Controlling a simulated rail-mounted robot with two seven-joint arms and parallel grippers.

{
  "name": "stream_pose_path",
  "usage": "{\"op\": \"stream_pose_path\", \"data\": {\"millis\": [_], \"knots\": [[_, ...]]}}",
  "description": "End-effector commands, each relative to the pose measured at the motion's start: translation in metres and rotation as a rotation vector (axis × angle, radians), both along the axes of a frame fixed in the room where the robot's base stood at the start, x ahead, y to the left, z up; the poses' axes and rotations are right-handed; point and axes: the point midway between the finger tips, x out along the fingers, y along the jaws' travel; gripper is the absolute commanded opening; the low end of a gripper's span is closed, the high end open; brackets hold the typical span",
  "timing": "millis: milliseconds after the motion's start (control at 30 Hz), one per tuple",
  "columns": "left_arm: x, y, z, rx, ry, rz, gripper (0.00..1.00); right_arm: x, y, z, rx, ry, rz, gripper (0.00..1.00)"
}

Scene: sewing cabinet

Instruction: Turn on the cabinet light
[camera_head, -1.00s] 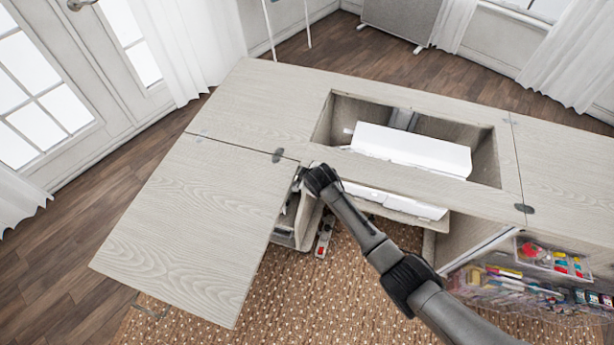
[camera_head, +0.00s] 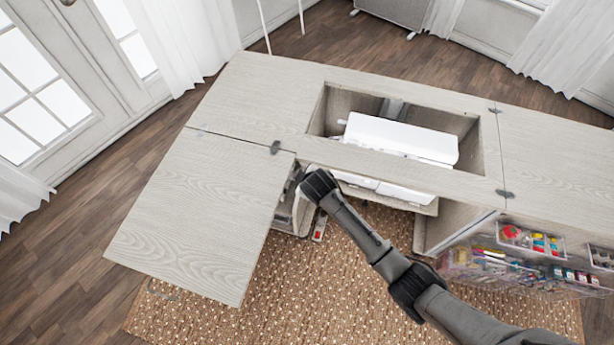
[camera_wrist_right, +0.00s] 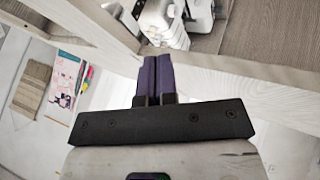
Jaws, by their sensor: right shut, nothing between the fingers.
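The sewing cabinet (camera_head: 255,105) has a pale wood-grain top with a rectangular opening. A long white body (camera_head: 400,138) sits inside the opening. My right arm comes in from the lower right in the head view, and its end lies by the cabinet's front edge, left of the opening; the fingers are hidden there. In the right wrist view my right gripper (camera_wrist_right: 157,60) is shut and empty, its purple fingers together close to a pale cabinet panel edge (camera_wrist_right: 215,75). I cannot tell whether they touch it. No light or switch can be made out. My left gripper is not in view.
A hinged leaf (camera_head: 195,215) extends at the left front. Clear bins of coloured supplies (camera_head: 520,265) hang at the right. A white machine (camera_wrist_right: 165,22) shows beyond the fingers in the wrist view. The patterned rug (camera_head: 345,285) in front is mostly clear.

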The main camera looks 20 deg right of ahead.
Motion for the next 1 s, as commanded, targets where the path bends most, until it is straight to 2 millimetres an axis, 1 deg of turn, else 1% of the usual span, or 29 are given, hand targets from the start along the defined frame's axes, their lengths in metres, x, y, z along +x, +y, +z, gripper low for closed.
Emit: {"op": "stream_pose_path", "data": {"millis": [67, 233, 867, 1000], "knots": [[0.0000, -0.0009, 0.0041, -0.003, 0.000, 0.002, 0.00, -0.0047, 0.0003, 0.0081, 0.000, -0.002, 0.000, 0.00], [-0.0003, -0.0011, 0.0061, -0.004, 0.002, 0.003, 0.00, -0.0106, 0.0007, 0.0144, 0.001, -0.001, 0.000, 0.00], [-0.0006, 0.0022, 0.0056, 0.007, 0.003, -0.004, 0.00, -0.0116, 0.0009, 0.0156, 0.001, -0.001, 0.000, 0.00], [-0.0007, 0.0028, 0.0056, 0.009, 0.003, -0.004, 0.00, -0.0125, 0.0005, 0.0150, 0.018, 0.006, -0.028, 0.00]]}}
